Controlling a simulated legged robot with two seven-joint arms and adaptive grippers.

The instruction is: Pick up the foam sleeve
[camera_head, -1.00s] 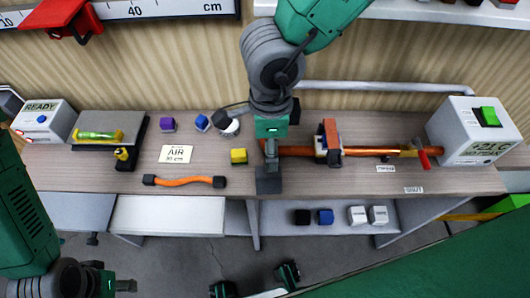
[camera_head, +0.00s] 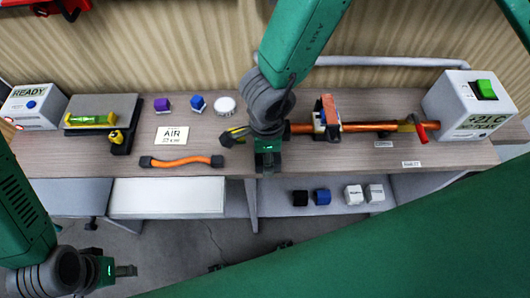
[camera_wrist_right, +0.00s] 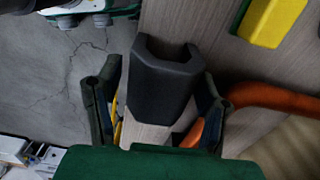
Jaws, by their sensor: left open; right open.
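The foam sleeve (camera_wrist_right: 162,85) is a dark grey open channel in the right wrist view. It sits at the table's front edge. In the head view a dark block (camera_head: 268,167) under the right palm looks like the same sleeve, mostly hidden. My right gripper (camera_wrist_right: 158,98) is open, with one finger on each side of the sleeve; whether the fingers touch it I cannot tell. In the head view the right gripper (camera_head: 268,152) comes down from above. My left gripper (camera_head: 125,270) is open and empty, low at the left, in front of the table.
A copper pipe (camera_head: 370,127) with a clamp (camera_head: 327,118) runs right to a white box (camera_head: 468,105). A yellow item (camera_wrist_right: 272,20) lies near the sleeve. An orange cable (camera_head: 182,161) and an AIR card (camera_head: 172,136) lie left. Several small blocks sit on the lower shelf (camera_head: 275,205).

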